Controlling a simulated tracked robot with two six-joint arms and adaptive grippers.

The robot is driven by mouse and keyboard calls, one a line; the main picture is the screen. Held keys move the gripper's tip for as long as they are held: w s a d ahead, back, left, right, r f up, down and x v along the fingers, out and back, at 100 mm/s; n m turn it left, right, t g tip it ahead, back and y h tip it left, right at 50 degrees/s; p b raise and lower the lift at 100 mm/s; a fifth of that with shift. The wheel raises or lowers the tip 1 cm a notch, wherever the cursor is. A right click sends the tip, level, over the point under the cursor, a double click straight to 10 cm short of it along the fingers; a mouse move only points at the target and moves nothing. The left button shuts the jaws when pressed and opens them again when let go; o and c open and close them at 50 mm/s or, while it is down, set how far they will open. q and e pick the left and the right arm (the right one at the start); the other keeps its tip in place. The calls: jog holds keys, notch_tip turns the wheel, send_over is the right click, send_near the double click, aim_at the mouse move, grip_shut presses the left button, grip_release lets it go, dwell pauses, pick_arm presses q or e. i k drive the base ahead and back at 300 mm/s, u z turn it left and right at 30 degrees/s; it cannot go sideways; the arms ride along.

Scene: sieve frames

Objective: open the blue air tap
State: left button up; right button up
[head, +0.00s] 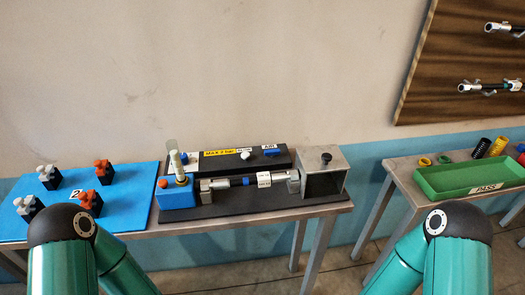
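The blue air tap (272,153) is a small blue lever on the dark box (220,161) of the bench rig, under a label reading AIR (269,146). Its handle appears to lie along the box; whether it is open or closed I cannot tell. A white knob (245,155) sits to its left. Only the teal links and dark elbows of my two arms show at the bottom left and bottom right. Neither gripper is in view, and no arm part is near the tap.
In front of the tap lies a silver and black cylinder (240,182) between a blue block (176,192) and a metal box (323,173). A blue mat (125,183) with several small valves lies left. A green PASS tray (465,180) stands on the right table, with a floor gap between.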

aim_at(271, 153)
jog(key=z, duration=0.3)
jog(key=i, duration=0.2)
jog(key=u, duration=2.85)
jog(key=k, duration=1)
jog(key=z, duration=0.9)
jog(key=k, duration=0.3)
jog(key=z, duration=0.45)
jog(key=i, duration=0.4)
jog(key=u, duration=0.15)
